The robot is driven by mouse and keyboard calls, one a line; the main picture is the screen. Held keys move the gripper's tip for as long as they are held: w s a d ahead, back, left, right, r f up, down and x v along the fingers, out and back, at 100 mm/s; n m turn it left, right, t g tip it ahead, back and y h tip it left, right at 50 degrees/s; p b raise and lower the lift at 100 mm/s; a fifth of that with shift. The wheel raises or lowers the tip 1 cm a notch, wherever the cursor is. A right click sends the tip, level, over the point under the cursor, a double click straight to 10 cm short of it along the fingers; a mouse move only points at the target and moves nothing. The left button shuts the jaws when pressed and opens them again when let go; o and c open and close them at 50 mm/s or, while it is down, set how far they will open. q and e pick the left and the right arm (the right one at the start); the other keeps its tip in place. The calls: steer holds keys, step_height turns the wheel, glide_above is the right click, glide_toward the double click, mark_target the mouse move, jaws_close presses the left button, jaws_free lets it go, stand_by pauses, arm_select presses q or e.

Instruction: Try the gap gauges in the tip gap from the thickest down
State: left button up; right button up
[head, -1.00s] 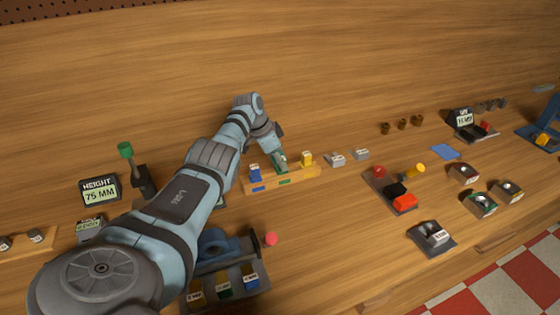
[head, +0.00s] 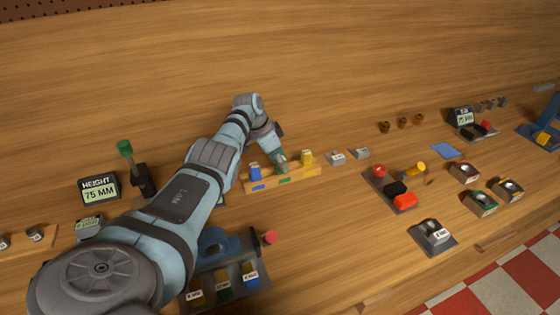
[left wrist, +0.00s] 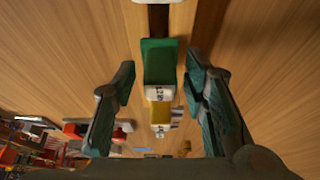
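The wooden rack (head: 312,174) holds a blue gauge (head: 255,173) at its left and a yellow gauge (head: 307,158) at its right. My left gripper (head: 281,164) is over the middle of the rack and mostly hides the green gauge there. In the left wrist view the green gauge (left wrist: 160,58) with a white label lies between the two fingers of my left gripper (left wrist: 160,88). The fingers are apart, with a visible gap at the left finger. The yellow gauge (left wrist: 160,112) shows beyond it. The tip gap cannot be made out. My right gripper is out of view.
A height display (head: 99,190) reading 75 MM and a green-topped post (head: 126,148) stand left. A tray with labelled slots (head: 222,288) lies below my arm. Grey blocks (head: 337,158), a tray with red and black pieces (head: 393,192) and small boxes (head: 480,203) lie right. The back of the bench is clear.

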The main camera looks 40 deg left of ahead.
arm_select(q)
steer(key=v, duration=1.2)
